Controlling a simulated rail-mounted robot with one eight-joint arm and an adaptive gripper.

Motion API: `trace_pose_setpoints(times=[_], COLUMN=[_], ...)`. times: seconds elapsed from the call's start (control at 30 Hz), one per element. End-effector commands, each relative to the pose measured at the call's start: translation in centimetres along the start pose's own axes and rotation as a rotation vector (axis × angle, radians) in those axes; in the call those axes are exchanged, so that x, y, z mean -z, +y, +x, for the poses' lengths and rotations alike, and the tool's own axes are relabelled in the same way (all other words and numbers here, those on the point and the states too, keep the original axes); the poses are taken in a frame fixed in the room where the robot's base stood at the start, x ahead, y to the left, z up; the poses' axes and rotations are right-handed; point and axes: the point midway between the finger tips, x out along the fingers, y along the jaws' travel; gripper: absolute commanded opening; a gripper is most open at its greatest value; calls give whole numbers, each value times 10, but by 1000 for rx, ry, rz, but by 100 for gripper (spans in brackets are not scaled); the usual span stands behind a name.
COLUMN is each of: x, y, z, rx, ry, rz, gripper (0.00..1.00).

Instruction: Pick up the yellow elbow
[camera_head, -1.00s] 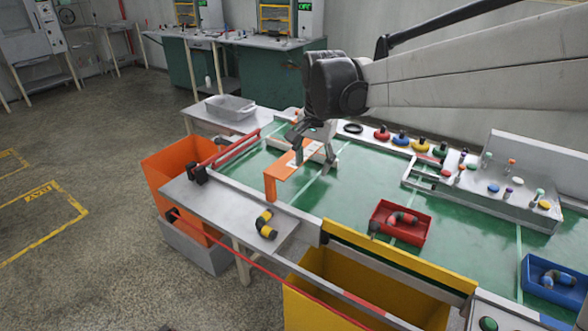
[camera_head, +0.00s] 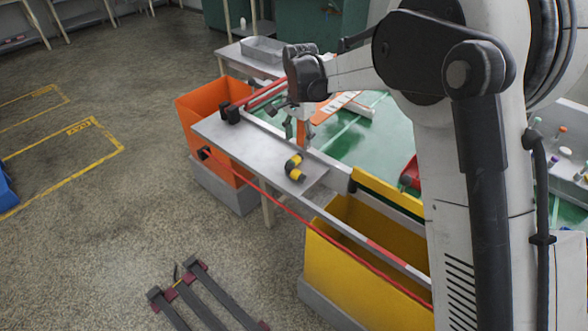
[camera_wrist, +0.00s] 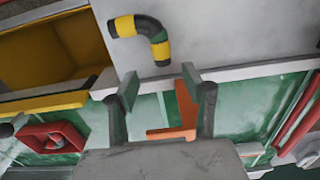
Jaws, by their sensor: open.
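The yellow elbow (camera_head: 294,167) is a bent black pipe piece with yellow ends. It lies on the grey metal side shelf (camera_head: 238,141) at the edge of the green table. In the wrist view the elbow (camera_wrist: 142,35) lies beyond the fingertips, on the bare grey surface. My gripper (camera_head: 296,129) is above the table's edge, behind the elbow in the head view, and apart from it. In the wrist view my gripper (camera_wrist: 158,82) has its two fingers spread, with nothing between them.
An orange bin (camera_head: 197,112) stands left of the shelf and a yellow bin (camera_head: 365,262) to its right. An orange bracket (camera_head: 330,107) stands on the table behind my gripper. A red rail runs along the shelf's front. A red tray (camera_wrist: 52,138) shows in the wrist view.

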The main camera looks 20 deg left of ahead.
Motion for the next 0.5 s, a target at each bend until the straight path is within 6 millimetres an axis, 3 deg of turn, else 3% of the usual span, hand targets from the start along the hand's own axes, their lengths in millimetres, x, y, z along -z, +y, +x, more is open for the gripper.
trace_pose_setpoints(times=[0.1,0.5], x=[0,-2], y=[0,-2], z=[17,43], rx=[0,0], ry=[0,0], rz=[0,-1], gripper=[45,45])
